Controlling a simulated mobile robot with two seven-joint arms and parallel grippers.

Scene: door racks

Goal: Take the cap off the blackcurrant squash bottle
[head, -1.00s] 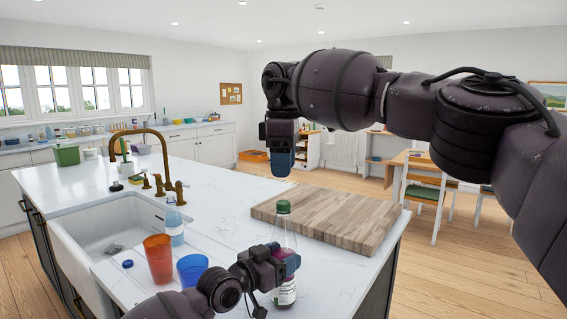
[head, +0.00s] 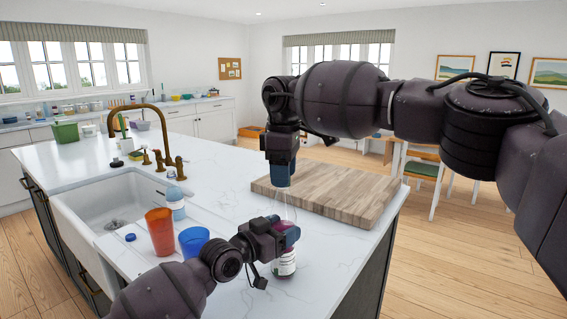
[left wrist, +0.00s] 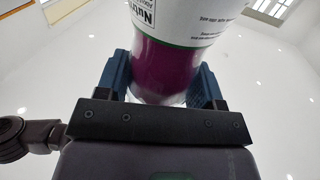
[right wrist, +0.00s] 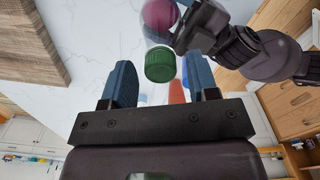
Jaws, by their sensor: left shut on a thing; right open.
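The blackcurrant squash bottle (head: 284,263) stands upright near the island's front right edge. My left gripper (head: 287,235) is shut around its body; the left wrist view shows the purple bottle (left wrist: 168,68) with its white label between both fingers. My right gripper (head: 282,175) points down over the bottle's top, its fingers hiding the cap in the head view. In the right wrist view the green cap (right wrist: 160,64) lies between the open right fingertips (right wrist: 160,75), with a gap on each side. The cap sits on the bottle; I cannot tell its exact depth between the fingers.
A wooden board (head: 345,193) lies behind and right of the bottle. An orange cup (head: 160,231), a blue cup (head: 193,243), a small clear bottle (head: 176,205) and a loose blue cap (head: 130,237) are to the left, by the sink (head: 120,205).

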